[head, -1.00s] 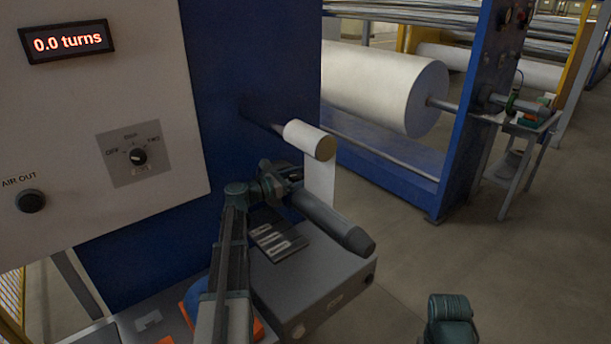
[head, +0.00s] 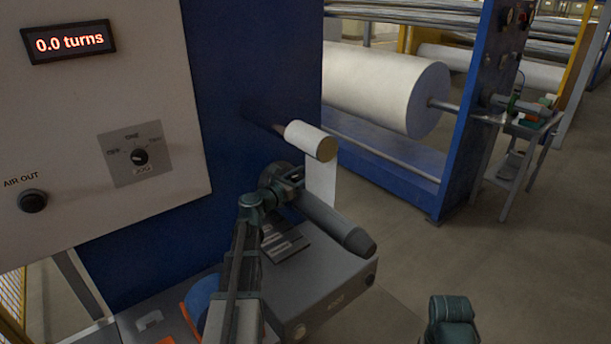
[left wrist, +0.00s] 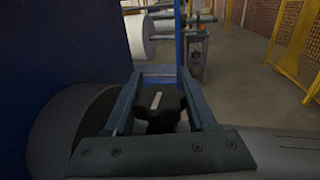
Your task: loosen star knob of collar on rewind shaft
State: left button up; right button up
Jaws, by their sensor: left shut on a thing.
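The grey rewind shaft (head: 335,224) sticks out toward the front right in the head view, above a grey cabinet. My left gripper (head: 292,178) is at the shaft's inner end and hides most of the collar there. In the left wrist view my left gripper (left wrist: 158,98) has its two fingers on either side of the black star knob (left wrist: 160,118), which has a pale mark on top. It is shut on the knob. A large round grey part with a dark face (left wrist: 75,128), perhaps the collar, lies left of the fingers.
A small white film roll (head: 305,138) sits on a bar above the shaft, its web hanging behind. The control panel (head: 165,80) reads 0.0 turns. The grey cabinet (head: 335,295) is below the shaft. Open floor lies to the right.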

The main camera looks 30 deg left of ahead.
pick_arm(q)
jog(key=shift+y, duration=0.3)
jog(key=o, duration=1.4)
jog(key=shift+c, duration=0.2)
jog(key=s+a, duration=0.1)
jog(key=s, duration=1.2)
jog(key=shift+s+a, duration=0.35)
